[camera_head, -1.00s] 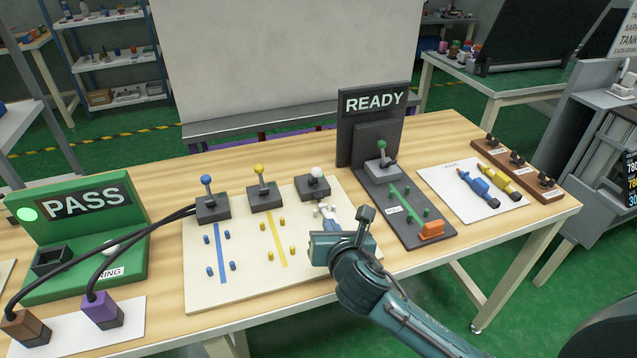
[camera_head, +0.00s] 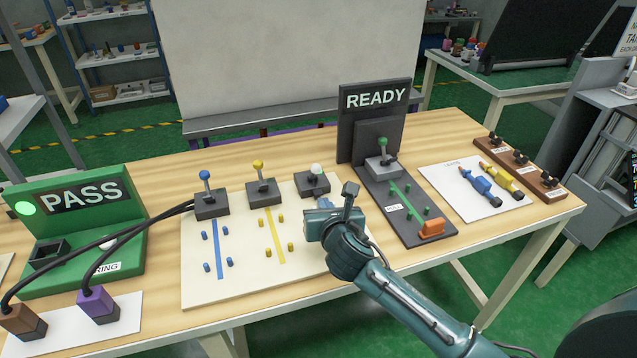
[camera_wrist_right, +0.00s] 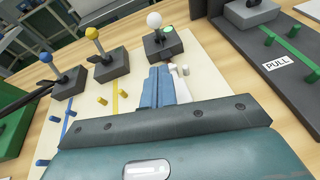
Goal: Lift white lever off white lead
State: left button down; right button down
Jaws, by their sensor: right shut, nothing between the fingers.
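The white lever (camera_head: 316,170) stands on a dark block (camera_head: 312,185) at the back right of the cream board (camera_head: 210,290). Its white knob also shows in the right wrist view (camera_wrist_right: 154,20), with a small green spot on the block beside it. My right gripper (camera_head: 325,203) is shut and empty, in front of the white lever's block. In the right wrist view its blue-grey fingers (camera_wrist_right: 160,72) are together, pointing towards the block, and the knob is beyond the fingertips. White pegs (camera_wrist_right: 184,70) stand right beside the fingers. Any white lead on the board is hidden behind my gripper.
A blue lever (camera_head: 204,176) and a yellow lever (camera_head: 258,166) stand to the left, with pegs and coloured stripes in front. The READY panel (camera_head: 375,100) and its green lever (camera_head: 382,145) stand to the right. The green PASS box (camera_head: 120,250) is at the left.

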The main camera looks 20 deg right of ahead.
jog(key=x, duration=0.4)
jog(key=w, duration=0.1)
jog(key=w+r, duration=0.1)
jog(key=w, duration=0.1)
jog(key=shift+w+d, duration=0.15)
jog(key=shift+d, duration=0.05)
jog(key=shift+w+d+r, duration=0.1)
jog(key=shift+w+r, duration=0.15)
jog(key=shift+w, duration=0.25)
